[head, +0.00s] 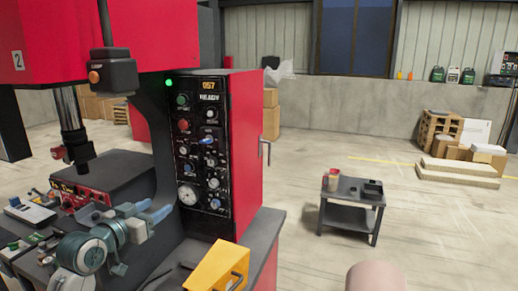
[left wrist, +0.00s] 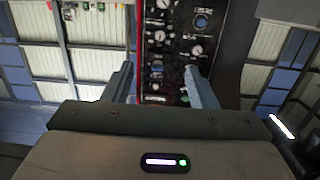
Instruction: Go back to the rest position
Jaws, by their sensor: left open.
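My left gripper (head: 144,211) is at the lower left of the head view, in front of the red machine (head: 248,130). Its two blue-grey fingers point towards the black control panel (head: 203,150) and stand apart with nothing between them. In the left wrist view the open fingers (left wrist: 161,82) frame the panel's dials and knobs, upside down. A gap to the panel seems to remain, but its size is hard to judge. The panel display reads "057" and "READY", and a green lamp (head: 169,83) is lit. My right gripper is not in view.
A yellow box-like part (head: 217,268) sits at the machine's front edge. A small dark cart (head: 350,207) stands on open floor at right. Pallets and boxes (head: 458,172) lie farther back.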

